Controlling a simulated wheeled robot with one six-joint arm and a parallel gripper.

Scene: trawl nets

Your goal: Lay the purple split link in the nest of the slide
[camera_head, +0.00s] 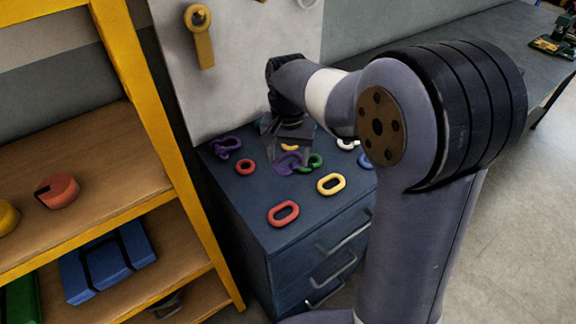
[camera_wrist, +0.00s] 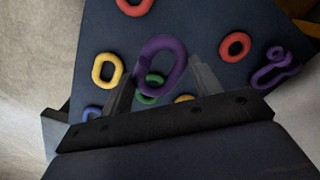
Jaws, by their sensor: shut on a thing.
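The purple split link (camera_wrist: 183,62) is an oval ring held between the two fingers of my gripper (camera_wrist: 163,68) in the wrist view. In the head view it (camera_head: 280,165) hangs under my gripper (camera_head: 288,152), over the dark blue top of a drawer cabinet (camera_head: 250,195). My gripper is shut on it. I cannot tell its exact height above the top. I cannot make out the slide or its nest for certain in either view.
On the cabinet top lie red links (camera_head: 283,213) (camera_head: 245,167), a yellow link (camera_head: 331,184), a green link (camera_head: 317,159) and a purple shackle (camera_head: 228,144). A yellow-framed shelf (camera_head: 150,115) stands at left. A pale board (camera_head: 240,80) rises behind the cabinet.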

